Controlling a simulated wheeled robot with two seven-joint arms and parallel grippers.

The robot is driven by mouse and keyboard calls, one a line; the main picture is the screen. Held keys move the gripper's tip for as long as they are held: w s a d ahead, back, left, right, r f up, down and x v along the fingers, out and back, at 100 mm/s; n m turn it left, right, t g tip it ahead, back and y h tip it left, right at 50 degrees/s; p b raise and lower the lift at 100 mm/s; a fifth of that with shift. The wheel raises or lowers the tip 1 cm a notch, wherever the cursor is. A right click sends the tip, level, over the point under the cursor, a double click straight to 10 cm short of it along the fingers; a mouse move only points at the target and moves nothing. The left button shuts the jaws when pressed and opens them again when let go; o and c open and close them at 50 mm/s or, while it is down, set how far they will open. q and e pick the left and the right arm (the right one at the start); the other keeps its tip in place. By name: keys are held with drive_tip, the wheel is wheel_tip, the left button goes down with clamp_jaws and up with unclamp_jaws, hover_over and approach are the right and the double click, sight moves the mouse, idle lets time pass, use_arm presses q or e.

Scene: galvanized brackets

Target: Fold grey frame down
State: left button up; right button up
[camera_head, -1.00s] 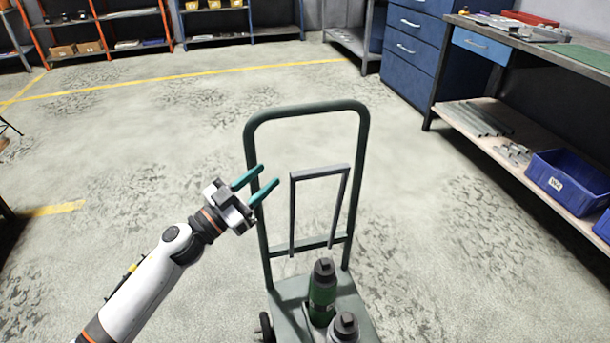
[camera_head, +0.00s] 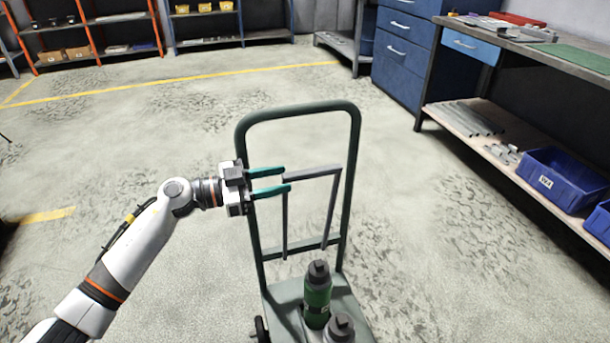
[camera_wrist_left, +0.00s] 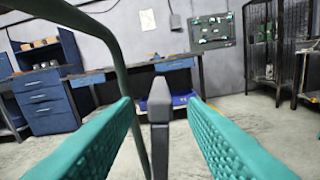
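The grey frame (camera_head: 325,200) is a thin U-shaped bar standing upright inside the taller green handle of a trolley (camera_head: 352,190). My left gripper (camera_head: 286,179) has two teal fingers pointing right, with their tips at the frame's top left corner. In the left wrist view the frame's grey bar (camera_wrist_left: 160,130) stands between the two fingers, with a gap on each side. The left gripper is open and not closed on it. The left fingers cover a little of the handle's left post. My right gripper is in neither view.
A green bottle (camera_head: 317,298) and a grey-topped one (camera_head: 340,328) stand on the trolley's base, below the frame. A workbench (camera_head: 520,50) with a blue bin (camera_head: 545,182) on its lower shelf is at the right. The floor around the trolley is clear.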

sight(305, 171)
use_arm(q)
drive_tip(key=x, duration=0.6)
drive_tip(key=shift+w+d+b, duration=0.1)
drive_tip(key=shift+d+b, duration=0.2)
drive_tip(key=shift+b, duration=0.1)
clamp_jaws()
